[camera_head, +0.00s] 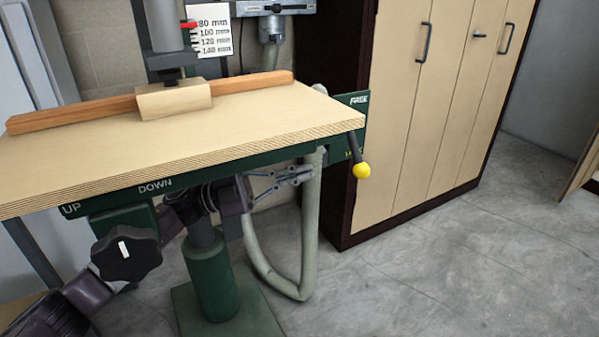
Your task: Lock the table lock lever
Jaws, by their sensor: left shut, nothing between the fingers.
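The lock lever (356,148) is a dark rod with a yellow ball knob (361,171) at its lower end. It hangs at the right end of the table, tilted slightly to the right. A green plate (357,103) behind it reads "FREE" at the top; yellowish lettering near the lever is partly hidden. My left gripper (312,172) is under the table's front edge, to the left of the knob and apart from it. Its fingers are shut and empty, pointing right. My right gripper is not in view.
The wooden table top (250,125) overhangs my left arm. A grey hose (309,230) loops down close to my fingertips. A black handwheel (126,253) and green column (212,280) stand below.

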